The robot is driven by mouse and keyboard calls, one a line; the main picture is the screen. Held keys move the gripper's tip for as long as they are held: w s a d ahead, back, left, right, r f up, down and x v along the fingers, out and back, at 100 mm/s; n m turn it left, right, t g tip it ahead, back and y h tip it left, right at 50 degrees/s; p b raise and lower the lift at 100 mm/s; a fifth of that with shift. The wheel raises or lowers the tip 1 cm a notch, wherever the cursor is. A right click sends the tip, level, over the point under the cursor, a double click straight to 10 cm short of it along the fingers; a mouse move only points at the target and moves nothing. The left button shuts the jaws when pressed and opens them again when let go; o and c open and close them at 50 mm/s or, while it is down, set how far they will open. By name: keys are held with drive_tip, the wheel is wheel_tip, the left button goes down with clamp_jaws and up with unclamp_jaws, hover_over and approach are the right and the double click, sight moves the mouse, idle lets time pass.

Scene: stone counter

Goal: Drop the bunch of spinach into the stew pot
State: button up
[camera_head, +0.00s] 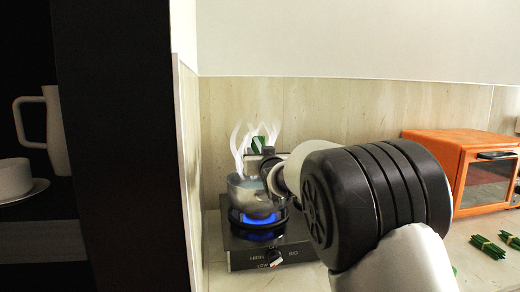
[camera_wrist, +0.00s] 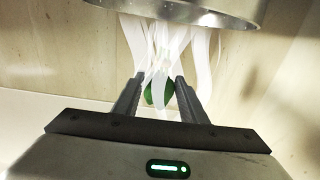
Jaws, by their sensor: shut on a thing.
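The stew pot (camera_head: 245,190) is a metal pot on a lit gas burner, with white steam rising from it. Its metal side also shows at the top of the wrist view (camera_wrist: 185,10). The green spinach (camera_head: 258,143) is above the pot, partly behind the steam. My gripper (camera_wrist: 158,88) is shut on the spinach (camera_wrist: 160,93), which shows between the two fingers in the wrist view. Steam covers part of the fingers and leaves. My arm hides the right side of the pot, and the inside of the pot is not visible.
The burner (camera_head: 268,255) has a blue flame and a front knob. An orange toaster oven (camera_head: 440,150) stands at right, with green bundles (camera_head: 488,247) on the counter before it. A dark cabinet (camera_head: 115,150) at left holds a white pitcher (camera_head: 57,130) and cup (camera_head: 14,178).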

wheel_tip(320, 180, down, 6)
drive_tip(key=b, duration=0.2)
drive_tip(key=shift+f, duration=0.1)
idle(0.3)
drive_tip(key=o, duration=1.1)
drive_tip(key=shift+o, duration=0.2)
wheel_tip(320, 180, up, 7)
drive_tip(key=p, duration=0.2)
drive_tip(key=shift+p, duration=0.35)
drive_tip(key=shift+d, duration=0.1)
